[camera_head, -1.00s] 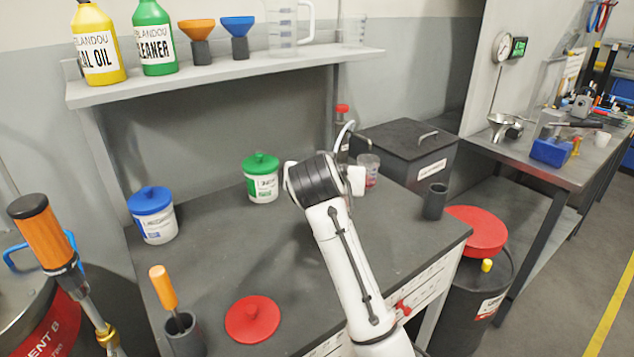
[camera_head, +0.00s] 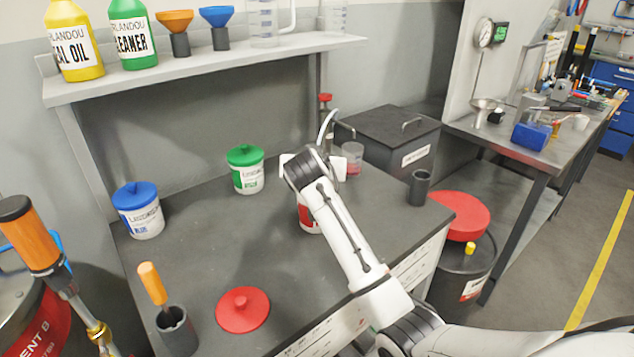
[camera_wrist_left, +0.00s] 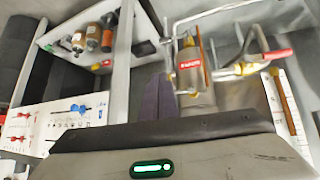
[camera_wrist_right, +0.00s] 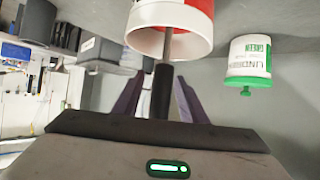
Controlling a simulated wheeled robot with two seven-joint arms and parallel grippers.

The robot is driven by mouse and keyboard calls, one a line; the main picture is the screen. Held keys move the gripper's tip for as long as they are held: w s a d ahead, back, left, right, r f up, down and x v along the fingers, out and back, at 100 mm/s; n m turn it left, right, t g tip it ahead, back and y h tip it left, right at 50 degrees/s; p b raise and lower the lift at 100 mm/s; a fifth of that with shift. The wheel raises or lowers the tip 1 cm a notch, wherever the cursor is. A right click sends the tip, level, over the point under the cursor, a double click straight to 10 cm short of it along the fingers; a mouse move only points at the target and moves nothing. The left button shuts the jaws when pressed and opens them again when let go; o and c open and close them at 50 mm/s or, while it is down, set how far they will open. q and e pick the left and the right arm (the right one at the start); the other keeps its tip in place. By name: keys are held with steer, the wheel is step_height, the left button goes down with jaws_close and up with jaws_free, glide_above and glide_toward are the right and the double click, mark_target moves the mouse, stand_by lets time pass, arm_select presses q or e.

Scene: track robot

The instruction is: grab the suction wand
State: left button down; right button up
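In the right wrist view, a thin metal rod with a black grip (camera_wrist_right: 162,92), which may be the suction wand, stands between the fingers of my right gripper (camera_wrist_right: 158,78). The fingers are spread with gaps on both sides of the grip. The rod's far end overlaps a red and white jar (camera_wrist_right: 170,42); I cannot tell whether it is inside. That jar (camera_head: 308,215) is partly behind my right arm in the head view, where the rod and fingertips are hidden. My left gripper (camera_wrist_left: 158,82) shows only in its wrist view, its fingers together and empty.
A green-lidded jar (camera_head: 246,170), a blue-lidded jar (camera_head: 138,212) and a loose red lid (camera_head: 243,309) are on the bench. An orange-handled tool (camera_head: 152,284) stands in a dark cup. A metal pump (camera_wrist_left: 193,70) faces my left wrist.

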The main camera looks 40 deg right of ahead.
jaws_close()
